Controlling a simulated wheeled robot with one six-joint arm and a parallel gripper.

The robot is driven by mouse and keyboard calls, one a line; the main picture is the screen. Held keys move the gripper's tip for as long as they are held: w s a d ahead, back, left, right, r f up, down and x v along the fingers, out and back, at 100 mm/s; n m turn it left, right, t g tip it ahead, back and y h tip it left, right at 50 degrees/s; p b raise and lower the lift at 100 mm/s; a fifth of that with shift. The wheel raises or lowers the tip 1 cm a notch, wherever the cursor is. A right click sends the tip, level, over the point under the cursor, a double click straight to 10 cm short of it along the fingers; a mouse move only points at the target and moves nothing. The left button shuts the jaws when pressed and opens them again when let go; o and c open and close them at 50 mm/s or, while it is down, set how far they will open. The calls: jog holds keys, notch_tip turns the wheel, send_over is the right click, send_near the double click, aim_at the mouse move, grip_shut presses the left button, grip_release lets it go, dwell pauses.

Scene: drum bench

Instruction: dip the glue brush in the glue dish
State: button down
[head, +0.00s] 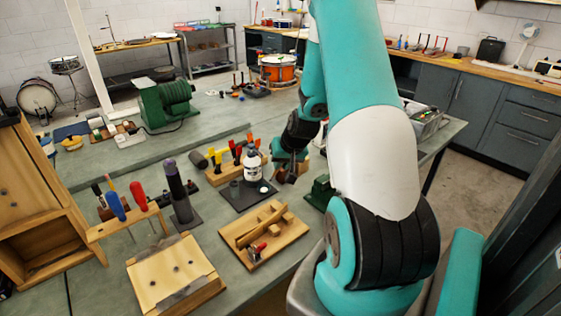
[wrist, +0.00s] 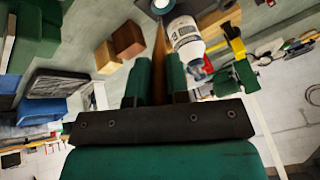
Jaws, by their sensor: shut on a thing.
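My gripper (head: 291,172) is at the right of the black mat in the head view. In the wrist view its two green fingers (wrist: 160,75) are shut on a thin wooden handle, which I take as the glue brush (wrist: 159,45). The brush's far end is not clear. A small round dish with a pale centre, likely the glue dish (wrist: 161,5), is at the top edge of the wrist view, just beyond the brush; a small pale round shape (head: 263,189) shows on the mat in the head view. I cannot tell whether brush and dish touch.
A white bottle (head: 252,163) stands on the black mat (head: 240,200), close by the gripper; it also shows in the wrist view (wrist: 186,38). A tool rack (head: 225,172) is behind it. A wooden tray with blocks (head: 290,237) lies in front.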

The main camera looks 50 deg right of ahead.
aim_at(275, 172)
jog(key=shift+b+x, duration=1.55)
jog(key=shift+x, duration=1.2)
jog(key=shift+w+f, duration=0.1)
jog(key=shift+w+f+b, duration=0.2)
jog(key=shift+f+b, duration=0.15)
jog(key=shift+b, duration=0.1)
jog(key=shift+p+v, duration=2.15)
jog(key=shift+v, duration=1.6)
jog(key=shift+f, duration=0.1)
